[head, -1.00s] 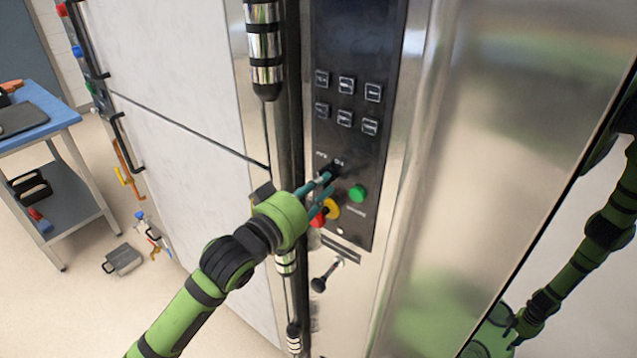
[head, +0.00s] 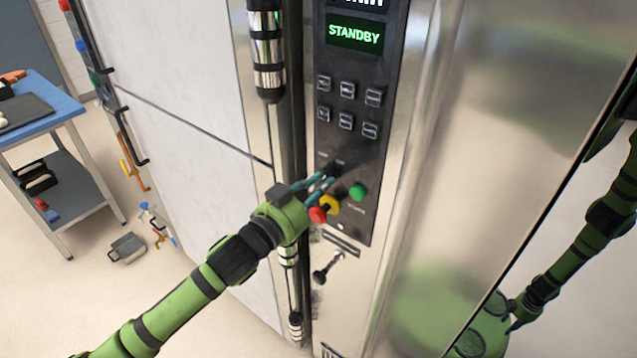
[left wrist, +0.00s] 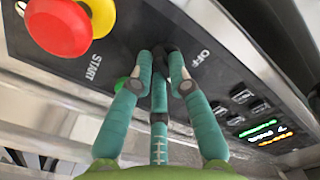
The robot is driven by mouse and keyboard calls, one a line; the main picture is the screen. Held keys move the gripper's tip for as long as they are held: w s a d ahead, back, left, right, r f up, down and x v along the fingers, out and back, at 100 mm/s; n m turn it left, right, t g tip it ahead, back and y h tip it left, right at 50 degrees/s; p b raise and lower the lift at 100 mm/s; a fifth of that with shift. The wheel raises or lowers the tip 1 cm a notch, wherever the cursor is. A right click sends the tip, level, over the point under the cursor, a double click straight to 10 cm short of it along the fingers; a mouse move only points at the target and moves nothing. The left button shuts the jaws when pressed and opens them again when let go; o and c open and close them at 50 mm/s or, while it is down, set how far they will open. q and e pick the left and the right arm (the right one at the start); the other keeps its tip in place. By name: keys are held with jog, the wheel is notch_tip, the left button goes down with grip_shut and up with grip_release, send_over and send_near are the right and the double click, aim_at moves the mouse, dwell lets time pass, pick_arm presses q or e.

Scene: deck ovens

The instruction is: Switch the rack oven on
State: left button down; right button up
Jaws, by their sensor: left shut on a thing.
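The rack oven's black control panel (head: 352,145) has a green lit display (head: 355,36) reading STANDBY. My left gripper (head: 328,180) reaches it from the left, its teal fingers shut on a small dark switch knob (head: 335,169) below the keys. In the left wrist view the fingers (left wrist: 161,75) close around the dark knob (left wrist: 160,52), beside the word OFF; the fingers hide much of it. A green start button (head: 358,191) sits right of the fingers. A red button on a yellow collar (head: 319,214) sits just below them. My right gripper is not seen.
A vertical handle bar (head: 266,55) runs left of the panel, close to my left wrist. A short dark lever (head: 321,276) sticks out below the panel. A blue-topped cart (head: 62,92) stands far left. A shiny surface at right shows a reflected green arm.

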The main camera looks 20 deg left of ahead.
pick_arm(q)
jog(key=shift+m, duration=0.4)
jog(key=c, duration=1.2)
grip_release()
jog(key=v, duration=1.2)
jog(key=shift+r, duration=0.1)
